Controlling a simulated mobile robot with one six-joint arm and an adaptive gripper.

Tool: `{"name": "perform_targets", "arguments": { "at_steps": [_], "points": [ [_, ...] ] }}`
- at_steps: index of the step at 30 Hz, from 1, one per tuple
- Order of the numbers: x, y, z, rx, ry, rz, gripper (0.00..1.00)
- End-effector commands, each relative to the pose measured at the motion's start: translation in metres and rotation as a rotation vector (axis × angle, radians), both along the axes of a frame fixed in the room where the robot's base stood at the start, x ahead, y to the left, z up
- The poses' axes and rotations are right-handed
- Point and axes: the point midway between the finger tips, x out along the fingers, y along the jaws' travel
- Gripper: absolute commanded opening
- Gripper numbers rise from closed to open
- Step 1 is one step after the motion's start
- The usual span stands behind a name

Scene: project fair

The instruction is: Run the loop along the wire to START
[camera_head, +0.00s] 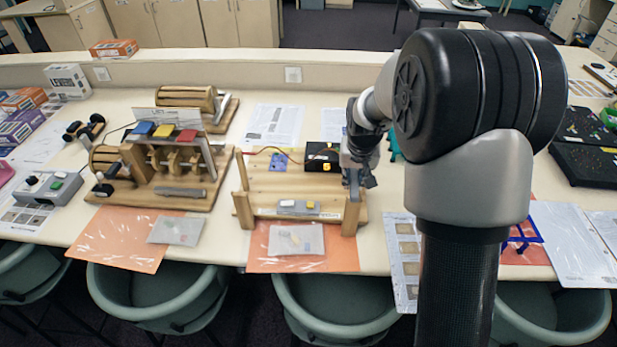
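A wooden wire-game stand (283,186) with upright posts sits on the table at the middle. A thin reddish wire or lead (266,150) curves from its left post toward a black box (322,150) at the back; I cannot tell if it is the game wire. The loop and the START mark cannot be made out. My gripper (366,181) is at the right end of the stand, close to the right post (351,215). Its fingers are small, dark and partly hidden, so whether they hold the loop cannot be seen.
A wooden machine with coloured blocks (172,180) stands to the left of the stand. A grey switch box (46,188) is farther left. Black trays (586,172) lie on the right. Chairs (335,308) line the front edge. My arm hides part of the table.

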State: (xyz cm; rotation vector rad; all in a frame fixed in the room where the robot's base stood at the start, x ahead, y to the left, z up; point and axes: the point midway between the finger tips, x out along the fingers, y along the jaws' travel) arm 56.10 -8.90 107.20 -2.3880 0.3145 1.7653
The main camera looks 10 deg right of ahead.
Motion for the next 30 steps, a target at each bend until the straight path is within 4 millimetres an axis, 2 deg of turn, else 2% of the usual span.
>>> {"name": "perform_targets", "arguments": {
  "at_steps": [9, 15, 19, 30],
  "points": [
    [0.0001, 0.0000, 0.0001, 0.000, 0.000, 0.000, 0.41],
    [0.0001, 0.0000, 0.0001, 0.000, 0.000, 0.000, 0.41],
    [0.0000, 0.0000, 0.0000, 0.000, 0.000, 0.000, 0.47],
    [0.0001, 0.0000, 0.0022, 0.000, 0.000, 0.000, 0.47]
  ]
}}
